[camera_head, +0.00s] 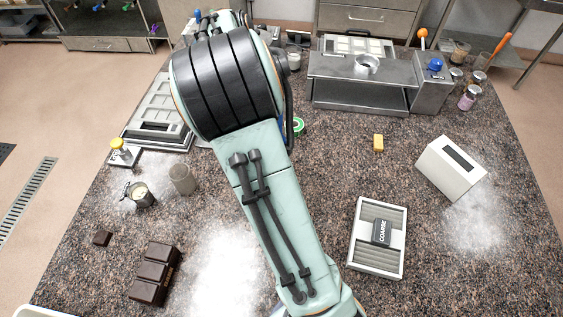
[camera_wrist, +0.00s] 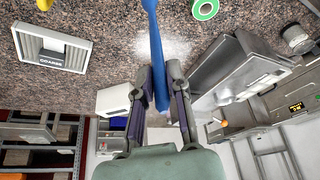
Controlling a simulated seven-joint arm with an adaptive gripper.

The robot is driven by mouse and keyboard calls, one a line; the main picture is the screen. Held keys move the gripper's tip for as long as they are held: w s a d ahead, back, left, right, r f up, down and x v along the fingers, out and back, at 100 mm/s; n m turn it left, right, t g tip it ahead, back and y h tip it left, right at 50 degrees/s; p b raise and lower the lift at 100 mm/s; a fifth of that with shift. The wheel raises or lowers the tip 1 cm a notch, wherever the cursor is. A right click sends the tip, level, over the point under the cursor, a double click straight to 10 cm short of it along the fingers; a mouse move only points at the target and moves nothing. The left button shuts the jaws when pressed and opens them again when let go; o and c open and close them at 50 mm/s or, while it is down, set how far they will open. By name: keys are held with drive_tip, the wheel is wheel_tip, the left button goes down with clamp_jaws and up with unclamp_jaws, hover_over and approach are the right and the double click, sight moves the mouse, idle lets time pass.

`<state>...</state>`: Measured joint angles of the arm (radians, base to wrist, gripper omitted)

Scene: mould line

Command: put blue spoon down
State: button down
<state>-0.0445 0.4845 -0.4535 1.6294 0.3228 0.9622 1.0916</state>
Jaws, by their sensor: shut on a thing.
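The blue spoon (camera_wrist: 152,40) is long and runs from the top edge of the wrist view down between my fingers. My gripper (camera_wrist: 159,75) is shut on it. Part of the spoon runs past the top edge of the wrist view, so its full length does not show. Speckled counter (camera_wrist: 100,15) lies behind the spoon; I cannot tell how high it is above it. In the head view my arm hides the gripper and most of the area around it; a small blue patch (camera_head: 283,131) shows beside the arm, but I cannot tell whether it is the spoon.
A green ring (camera_head: 299,125) lies close to the arm. A steel stand (camera_head: 360,92) is at the back right, with a yellow block (camera_head: 378,143) in front. A white slotted box (camera_head: 450,168), a "COARSE" tray (camera_head: 358,255) and chocolate bars (camera_head: 155,270) stand around. Clear counter lies between them.

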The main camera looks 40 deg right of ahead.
drive_tip(key=f, duration=0.6)
drive_tip(key=shift+s+d, duration=0.15)
drive_tip(key=shift+d, duration=0.15)
drive_tip(key=shift+f, duration=2.1)
drive_tip(key=c, duration=1.1)
unclamp_jaws()
drive_tip(key=s+v, duration=0.1)
drive_tip(key=v, duration=1.1)
drive_tip(key=s+a+n+y, duration=0.1)
drive_tip(key=s+a+n, duration=0.5)
drive_tip(key=s+n, duration=0.1)
drive_tip(key=s+a+n+y, duration=0.2)
drive_tip(key=s+a+n, duration=0.4)
drive_tip(key=s+n, duration=0.1)
drive_tip(key=s+a+n+y, duration=0.2)
drive_tip(key=s+a+n, duration=0.4)
drive_tip(key=s, duration=0.3)
drive_tip(key=shift+s+r+n+t, duration=0.3)
drive_tip(key=shift+n, duration=0.2)
